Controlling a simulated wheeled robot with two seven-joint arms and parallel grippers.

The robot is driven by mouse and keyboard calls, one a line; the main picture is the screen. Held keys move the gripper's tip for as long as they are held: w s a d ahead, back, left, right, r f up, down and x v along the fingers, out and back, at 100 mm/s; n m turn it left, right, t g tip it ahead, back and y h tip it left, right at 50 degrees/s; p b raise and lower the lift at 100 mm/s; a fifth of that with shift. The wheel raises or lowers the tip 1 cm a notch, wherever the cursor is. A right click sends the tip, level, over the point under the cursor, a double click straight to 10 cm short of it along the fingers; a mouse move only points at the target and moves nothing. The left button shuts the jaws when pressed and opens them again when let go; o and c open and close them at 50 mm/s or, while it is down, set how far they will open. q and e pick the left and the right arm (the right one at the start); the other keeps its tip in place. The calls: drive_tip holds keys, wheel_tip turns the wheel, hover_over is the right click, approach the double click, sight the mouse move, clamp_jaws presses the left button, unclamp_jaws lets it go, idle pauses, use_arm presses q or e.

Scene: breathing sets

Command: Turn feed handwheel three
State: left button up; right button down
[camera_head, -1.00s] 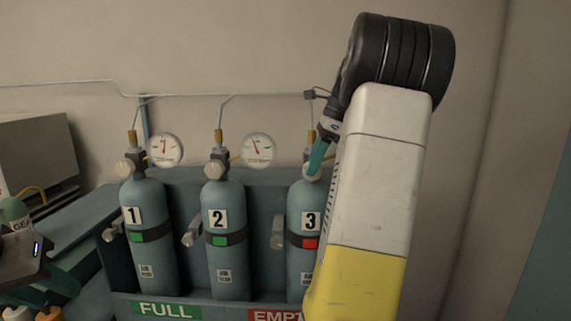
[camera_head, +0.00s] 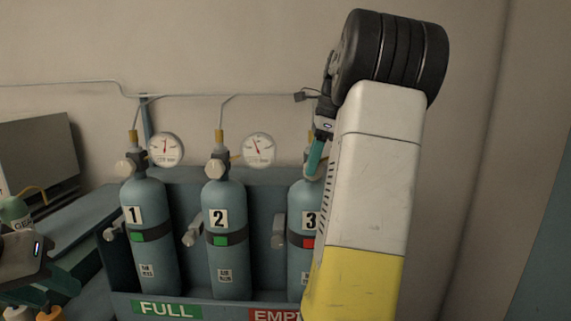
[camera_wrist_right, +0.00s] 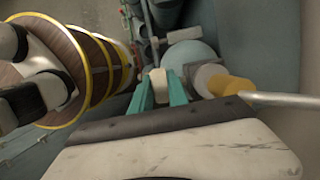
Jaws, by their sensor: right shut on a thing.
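Cylinder three (camera_head: 296,200) is blue-grey with a "3" label and a red tag, and stands in the rack, partly hidden behind my right arm. Its cream feed handwheel (camera_wrist_right: 160,82) sits between the teal fingers of my right gripper (camera_wrist_right: 161,92) in the right wrist view. My right gripper (camera_head: 317,158) is shut on the handwheel, with the fingers pointing down at the cylinder's top in the head view. Most of the handwheel is hidden there.
Cylinder one (camera_head: 150,255) and cylinder two (camera_head: 226,258) stand to the left with green tags and their own handwheels. Two gauges (camera_head: 166,150) (camera_head: 258,150) sit above. A brass fitting (camera_wrist_right: 230,86) and thin pipe lie right beside my right gripper. A grey box stands left.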

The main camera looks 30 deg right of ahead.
drive_tip(key=h, duration=0.1)
drive_tip(key=g+h, duration=0.1)
drive_tip(key=shift+w+a+h, duration=0.2)
drive_tip(key=shift+a+h, duration=0.1)
drive_tip(key=shift+a+f+g+h, duration=0.1)
drive_tip(key=shift+g+h, duration=0.6)
drive_tip(key=shift+h, duration=0.3)
drive_tip(key=c, duration=1.6)
unclamp_jaws()
drive_tip(key=shift+o, duration=0.2)
wheel_tip(320, 180, up, 8)
drive_tip(key=w+a, duration=0.1)
drive_tip(key=shift+a+f, duration=0.25)
